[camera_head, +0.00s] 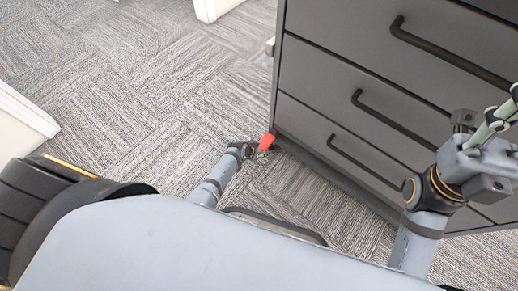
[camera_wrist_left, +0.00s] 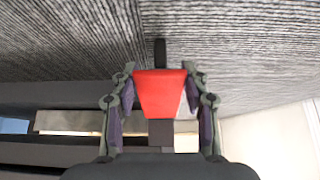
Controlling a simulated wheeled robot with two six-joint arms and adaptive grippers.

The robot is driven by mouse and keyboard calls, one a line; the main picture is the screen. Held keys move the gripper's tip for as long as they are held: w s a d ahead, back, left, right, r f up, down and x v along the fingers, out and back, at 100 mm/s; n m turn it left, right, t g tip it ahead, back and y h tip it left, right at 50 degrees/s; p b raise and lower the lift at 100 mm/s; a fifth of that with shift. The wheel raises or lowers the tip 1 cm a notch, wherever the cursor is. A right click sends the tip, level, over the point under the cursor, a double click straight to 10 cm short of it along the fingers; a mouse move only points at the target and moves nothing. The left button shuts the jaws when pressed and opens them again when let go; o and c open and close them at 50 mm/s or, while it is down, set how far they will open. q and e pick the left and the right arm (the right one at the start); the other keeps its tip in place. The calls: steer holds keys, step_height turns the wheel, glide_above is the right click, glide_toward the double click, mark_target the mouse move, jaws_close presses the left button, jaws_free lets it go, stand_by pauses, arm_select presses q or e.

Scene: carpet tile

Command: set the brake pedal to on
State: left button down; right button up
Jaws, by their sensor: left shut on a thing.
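The brake pedal (camera_head: 267,141) is a small red piece low at the near bottom corner of the dark grey cabinet. In the left wrist view the red pedal (camera_wrist_left: 160,92) fills the space between the two fingers, with a short black bar beyond it. My left gripper (camera_head: 261,153) is low, just above the carpet, and shut on the pedal; its fingers (camera_wrist_left: 160,105) lie on either side of the red piece. My right gripper (camera_head: 497,120) is at the right edge in front of the drawers, partly cut off, so its opening is unclear.
The grey drawer cabinet (camera_head: 365,85) with black bar handles stands close on the right. Patterned carpet (camera_head: 150,90) is open to the left and beyond. White edges of furniture or wall (camera_head: 22,122) show at the left and top.

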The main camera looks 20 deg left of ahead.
arm_select(q)
steer(key=shift+f, duration=0.45)
steer(key=c, duration=0.6)
jaws_free()
steer(key=shift+w, duration=0.1)
steer(key=shift+c, duration=0.2)
steer(key=shift+r, duration=0.1)
steer(key=v, duration=1.2)
steer(key=shift+d, duration=0.1)
